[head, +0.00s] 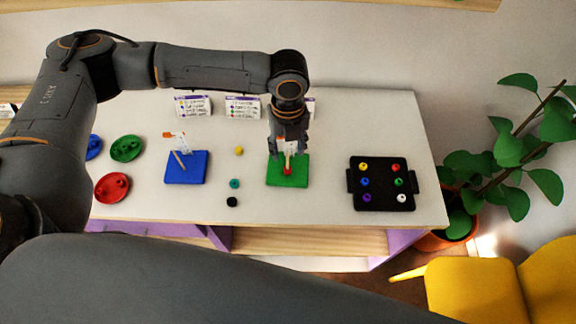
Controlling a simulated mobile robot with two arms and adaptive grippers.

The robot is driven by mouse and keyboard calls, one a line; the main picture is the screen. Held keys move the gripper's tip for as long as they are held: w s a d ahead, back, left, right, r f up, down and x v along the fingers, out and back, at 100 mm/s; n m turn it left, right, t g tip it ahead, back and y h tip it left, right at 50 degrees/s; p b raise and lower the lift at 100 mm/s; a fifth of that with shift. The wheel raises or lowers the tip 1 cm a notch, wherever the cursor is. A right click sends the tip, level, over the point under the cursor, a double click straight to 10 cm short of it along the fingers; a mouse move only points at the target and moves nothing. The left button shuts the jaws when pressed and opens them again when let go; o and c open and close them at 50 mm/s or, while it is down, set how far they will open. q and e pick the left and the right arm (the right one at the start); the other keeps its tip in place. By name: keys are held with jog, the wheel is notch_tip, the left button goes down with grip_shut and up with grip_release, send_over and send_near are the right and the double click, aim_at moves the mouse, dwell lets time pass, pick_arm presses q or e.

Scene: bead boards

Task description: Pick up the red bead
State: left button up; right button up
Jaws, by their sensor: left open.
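A red bead (287,171) is at the wooden peg on the green board (275,180), low down near the board's surface. My left gripper (288,152) is open and points down over the green board, its fingers on either side of the peg, just above the red bead. I cannot tell whether the fingers touch the peg. A red dish (105,196) at the left holds small red pieces. My right gripper is not in view.
A blue board (186,180) with a leaning stick stands to the left. Loose yellow (239,151), teal (235,183) and black (232,202) beads lie between the boards. A black tray (382,206) with several coloured beads is at the right. Cards (243,107) stand behind.

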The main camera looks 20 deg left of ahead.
aim_at(288, 166)
pick_arm(q)
notch_tip(288, 166, down, 3)
jog(key=shift+r, duration=0.1)
notch_tip(288, 166, down, 4)
jog(key=shift+f+p, duration=0.1)
jog(key=shift+p, duration=1.1)
jog(key=shift+f, duration=0.6)
jog(key=c, duration=0.7)
